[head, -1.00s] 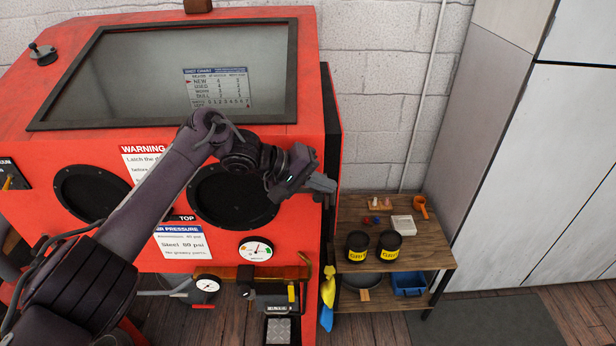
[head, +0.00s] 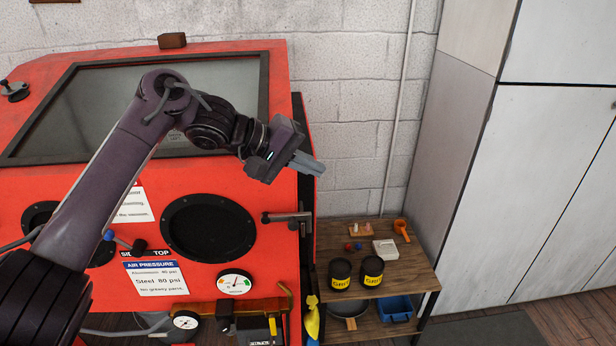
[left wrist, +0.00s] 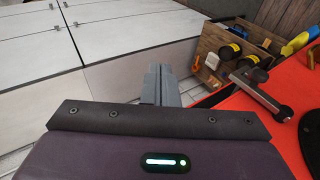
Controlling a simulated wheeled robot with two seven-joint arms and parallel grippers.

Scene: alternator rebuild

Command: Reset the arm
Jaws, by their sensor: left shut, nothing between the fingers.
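My left arm reaches in from the left in the head view, across the front of the red blast cabinet (head: 90,180). My left gripper (head: 318,171) is shut and empty. It is in the air by the cabinet's right edge, above the door latch handle (head: 290,218) and apart from it. In the left wrist view the shut fingers (left wrist: 160,85) point away toward the white wall panels, with the latch handle (left wrist: 262,95) to their right. My right gripper is not in view.
A wooden shelf (head: 400,262) stands right of the cabinet. It holds two black grit cans (head: 372,272), a white tray (head: 385,249), an orange scoop (head: 401,229) and a blue bin (head: 396,309). Grey-white panels (head: 540,180) stand at the right. Air above the shelf is clear.

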